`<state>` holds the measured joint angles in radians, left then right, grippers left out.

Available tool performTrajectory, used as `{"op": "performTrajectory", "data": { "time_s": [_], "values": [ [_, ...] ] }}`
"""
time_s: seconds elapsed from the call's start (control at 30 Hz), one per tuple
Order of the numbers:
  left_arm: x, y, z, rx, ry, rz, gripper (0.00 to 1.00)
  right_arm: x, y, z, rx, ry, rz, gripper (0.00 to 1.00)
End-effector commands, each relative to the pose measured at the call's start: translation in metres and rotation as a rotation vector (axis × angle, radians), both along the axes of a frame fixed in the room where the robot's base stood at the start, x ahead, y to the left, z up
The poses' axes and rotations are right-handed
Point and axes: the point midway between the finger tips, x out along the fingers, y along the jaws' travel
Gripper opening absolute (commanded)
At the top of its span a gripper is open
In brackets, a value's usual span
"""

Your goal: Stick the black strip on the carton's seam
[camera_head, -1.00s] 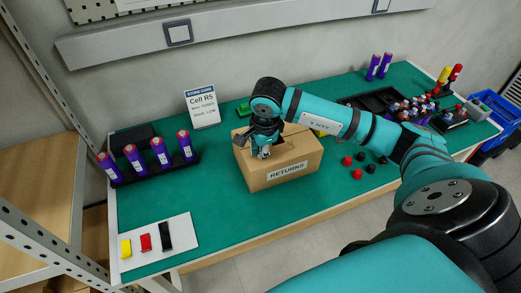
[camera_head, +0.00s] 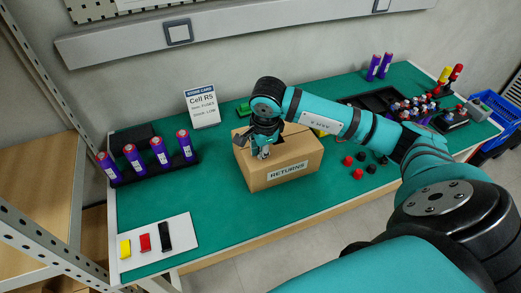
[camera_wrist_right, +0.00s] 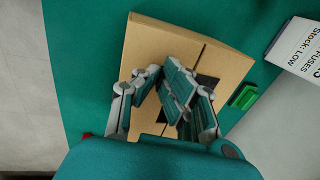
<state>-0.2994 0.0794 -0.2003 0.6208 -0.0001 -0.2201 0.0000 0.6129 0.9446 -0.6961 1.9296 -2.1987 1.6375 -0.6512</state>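The carton (camera_head: 290,172), a brown box marked RETURNS, stands on the green mat; the wrist view shows its top (camera_wrist_right: 150,45) with a thin dark seam (camera_wrist_right: 200,55) and a dark patch (camera_wrist_right: 206,86) beside my fingers. The black strip (camera_head: 165,237) lies on a white card (camera_head: 185,228) at the front left. My right gripper (camera_head: 263,153) points down at the carton's top left part; it also shows in the wrist view (camera_wrist_right: 160,72). Its fingers lean close together with a narrow gap, and I see nothing between them. Whether they touch the carton is unclear. My left gripper is not in view.
Purple cylinders (camera_head: 160,152) stand in a rack behind. The mat between card and carton is clear.

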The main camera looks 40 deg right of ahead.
Motion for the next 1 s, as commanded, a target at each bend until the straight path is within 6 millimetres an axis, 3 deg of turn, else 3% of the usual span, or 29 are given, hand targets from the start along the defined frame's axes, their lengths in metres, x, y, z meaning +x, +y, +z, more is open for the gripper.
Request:
{"op": "performTrajectory", "data": {
  "time_s": [0.47,0.7,1.0],
  "values": [
    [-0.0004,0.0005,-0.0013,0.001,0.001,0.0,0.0,-0.0021,0.0006,-0.0029,0.0,0.008,0.002,0.0],
    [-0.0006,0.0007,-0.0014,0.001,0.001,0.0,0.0,-0.0017,0.0004,-0.0025,0.0,0.007,0.002,0.32],
    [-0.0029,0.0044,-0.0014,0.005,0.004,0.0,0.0,-0.0012,0.0004,-0.0005,0.0,0.004,0.001,0.33]
  ]
}}
